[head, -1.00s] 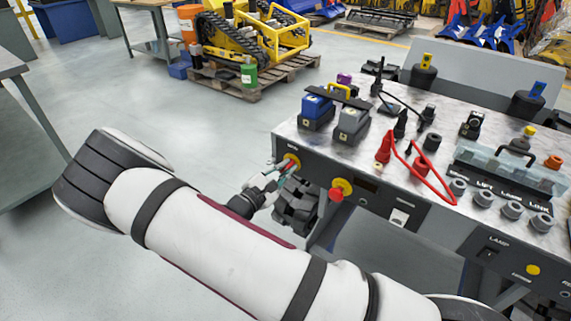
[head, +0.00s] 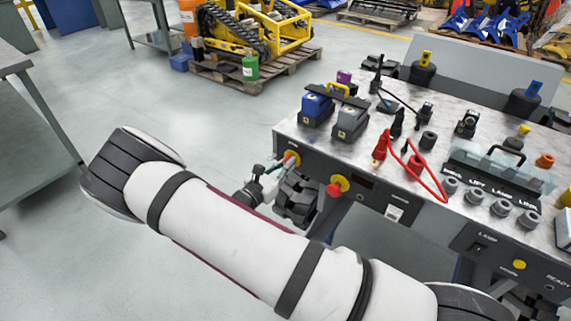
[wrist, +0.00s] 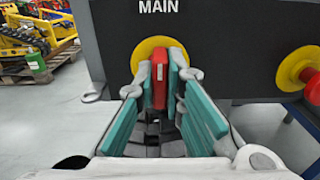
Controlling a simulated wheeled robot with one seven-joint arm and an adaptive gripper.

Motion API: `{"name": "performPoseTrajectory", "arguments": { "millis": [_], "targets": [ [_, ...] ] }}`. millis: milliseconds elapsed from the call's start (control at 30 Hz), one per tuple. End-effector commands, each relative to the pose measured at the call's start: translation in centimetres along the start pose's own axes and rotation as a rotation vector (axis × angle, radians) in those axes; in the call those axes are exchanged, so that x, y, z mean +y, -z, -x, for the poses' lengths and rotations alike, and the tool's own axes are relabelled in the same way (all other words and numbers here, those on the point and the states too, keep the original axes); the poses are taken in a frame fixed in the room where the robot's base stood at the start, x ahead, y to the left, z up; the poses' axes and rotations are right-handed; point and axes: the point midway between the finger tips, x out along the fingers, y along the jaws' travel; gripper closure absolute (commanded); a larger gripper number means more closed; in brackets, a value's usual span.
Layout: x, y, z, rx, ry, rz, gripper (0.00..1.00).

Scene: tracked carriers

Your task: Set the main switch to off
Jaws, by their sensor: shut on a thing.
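The main switch has a red handle (wrist: 159,80) on a yellow round plate (wrist: 150,53), under the word MAIN in the wrist view. The handle stands upright between the teal-lined fingers of my gripper (wrist: 165,88), which is shut on it. In the head view the yellow plate (head: 291,158) shows at the left end of the bench's front panel. My gripper (head: 280,166) reaches it there from the left, and the handle is mostly hidden by the fingers.
A red knob on a yellow plate (head: 337,187) sits just right of the switch. The bench top (head: 300,135) carries blue and grey battery packs (head: 333,115), red cables (head: 420,172) and several grey sockets. Open floor lies left of the bench.

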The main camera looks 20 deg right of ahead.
Motion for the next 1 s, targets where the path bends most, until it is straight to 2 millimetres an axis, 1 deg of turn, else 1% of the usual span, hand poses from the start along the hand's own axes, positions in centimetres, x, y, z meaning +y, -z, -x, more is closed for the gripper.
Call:
{"name": "performPoseTrajectory", "arguments": {
  "millis": [533, 567, 600, 633, 900, 1000],
  "targets": [
    [0.0, 0.2, 0.15, 0.005, -0.001, 0.026, 1.0],
    [0.0, 0.2, 0.15, 0.005, -0.001, 0.025, 0.86],
    [0.0, 0.21, 0.15, 0.005, -0.001, 0.025, 0.77],
    [0.0, 0.19, 0.14, 0.004, -0.001, 0.025, 0.7],
    [0.0, 0.08, 0.06, 0.002, 0.0, 0.024, 0.7],
    [0.04, 0.07, 0.36, 0.002, -0.001, 0.024, 0.7]
  ]
}}
